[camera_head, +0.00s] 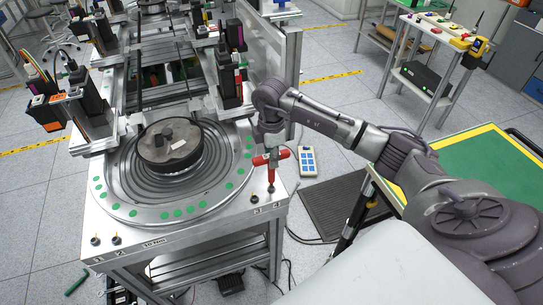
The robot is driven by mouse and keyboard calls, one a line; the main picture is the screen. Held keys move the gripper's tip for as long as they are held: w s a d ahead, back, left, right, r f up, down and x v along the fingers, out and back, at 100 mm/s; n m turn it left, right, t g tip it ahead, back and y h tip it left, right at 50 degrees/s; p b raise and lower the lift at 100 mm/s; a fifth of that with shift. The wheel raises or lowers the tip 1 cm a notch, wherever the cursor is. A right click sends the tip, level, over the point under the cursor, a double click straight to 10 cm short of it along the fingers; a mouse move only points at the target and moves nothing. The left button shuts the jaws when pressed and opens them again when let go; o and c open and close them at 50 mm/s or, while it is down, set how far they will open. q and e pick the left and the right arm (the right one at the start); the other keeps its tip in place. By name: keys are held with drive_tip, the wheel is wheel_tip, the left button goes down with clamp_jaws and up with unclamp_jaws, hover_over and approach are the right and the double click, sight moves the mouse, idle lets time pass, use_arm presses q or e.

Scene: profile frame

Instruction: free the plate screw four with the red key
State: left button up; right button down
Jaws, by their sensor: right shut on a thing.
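My right arm comes in from the right and its gripper (270,142) points down over the front right corner of the metal plate (215,222). It is shut on the red key (280,155), a T-shaped tool with a red cross handle. The key's shaft runs down, roughly upright, to plate screw four (271,189), beside the label 4. Its tip looks at or on the screw head; contact is too small to tell. Plate screw three (254,199) stands just left of it. Two more screws (95,240) are at the front left corner. My left gripper is not in view.
A round ringed disc with green dots (118,190) carries a dark round block (170,147). Dark motor units (88,92) stand behind. A green-topped table (470,170) is at the right. A blue-and-white button box (307,161) lies beyond the plate's right edge.

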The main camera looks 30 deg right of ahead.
drive_tip(key=shift+f+b, duration=0.45)
drive_tip(key=shift+f, duration=0.3)
drive_tip(key=n, duration=0.2)
drive_tip(key=shift+n, duration=0.3)
drive_tip(key=n, duration=0.4)
drive_tip(key=shift+n, duration=0.4)
drive_tip(key=n, duration=0.7)
drive_tip(key=shift+n, duration=0.4)
